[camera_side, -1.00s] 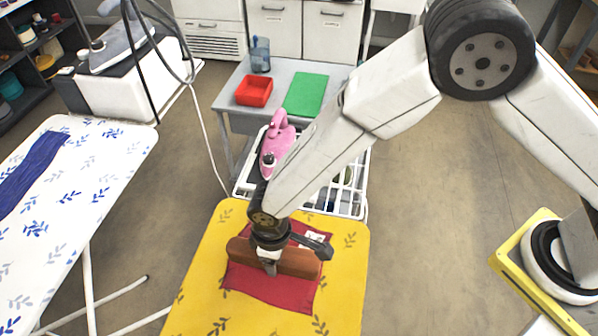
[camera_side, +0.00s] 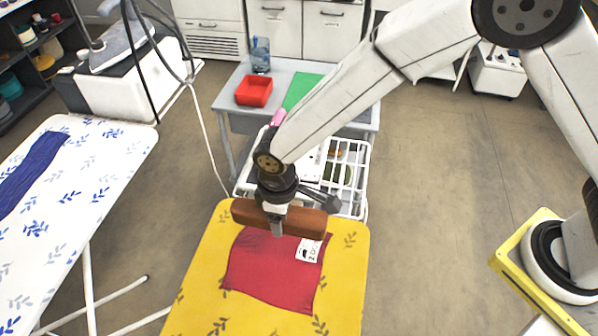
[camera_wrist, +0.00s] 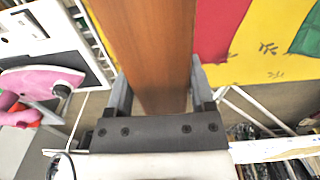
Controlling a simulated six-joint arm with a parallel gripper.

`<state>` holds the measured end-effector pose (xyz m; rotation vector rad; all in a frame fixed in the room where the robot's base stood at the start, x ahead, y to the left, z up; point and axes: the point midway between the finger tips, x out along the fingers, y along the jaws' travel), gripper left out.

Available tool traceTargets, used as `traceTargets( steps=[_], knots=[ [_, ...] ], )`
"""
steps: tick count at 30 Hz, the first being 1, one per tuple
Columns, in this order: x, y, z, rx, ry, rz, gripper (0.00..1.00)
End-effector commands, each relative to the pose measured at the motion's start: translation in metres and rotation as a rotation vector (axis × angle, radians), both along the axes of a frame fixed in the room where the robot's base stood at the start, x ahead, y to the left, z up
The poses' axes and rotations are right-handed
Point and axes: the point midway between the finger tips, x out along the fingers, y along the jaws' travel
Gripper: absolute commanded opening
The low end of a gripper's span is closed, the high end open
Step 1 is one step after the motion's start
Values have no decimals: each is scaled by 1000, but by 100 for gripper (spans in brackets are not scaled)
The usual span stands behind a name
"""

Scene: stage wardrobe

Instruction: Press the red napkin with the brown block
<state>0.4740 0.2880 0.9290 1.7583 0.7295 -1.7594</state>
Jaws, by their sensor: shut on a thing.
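The red napkin (camera_side: 268,275) lies spread on the yellow leaf-patterned ironing board (camera_side: 345,290) in the side view, with a small white label (camera_side: 308,250) near its far right corner. In the wrist view the napkin (camera_wrist: 215,30) shows right of the block. The brown block (camera_side: 310,222) is a long wooden bar, held crosswise above the napkin's far edge. In the wrist view the block (camera_wrist: 150,45) sits between both fingers. My gripper (camera_side: 276,226) is shut on the block around its middle. Whether the block touches the cloth cannot be told.
A white wire rack (camera_side: 362,165) stands behind the board. The pink iron (camera_wrist: 40,85) is mostly behind my arm in the side view. A grey table (camera_side: 228,98) holds a red tray (camera_side: 254,92) and a green mat (camera_side: 300,88). A blue-leaf ironing board (camera_side: 85,190) is at left.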

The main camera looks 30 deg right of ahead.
Motion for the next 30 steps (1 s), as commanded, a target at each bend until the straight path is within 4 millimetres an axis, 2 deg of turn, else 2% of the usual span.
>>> traceTargets(
  steps=[11, 24, 30],
  knots=[
    [0, 0, -12, -1, 1, 0, 0],
    [0, 0, -52, -1, 1, 0, 0],
    [0, 1, -63, 1, -1, 0, 0]
  ],
)
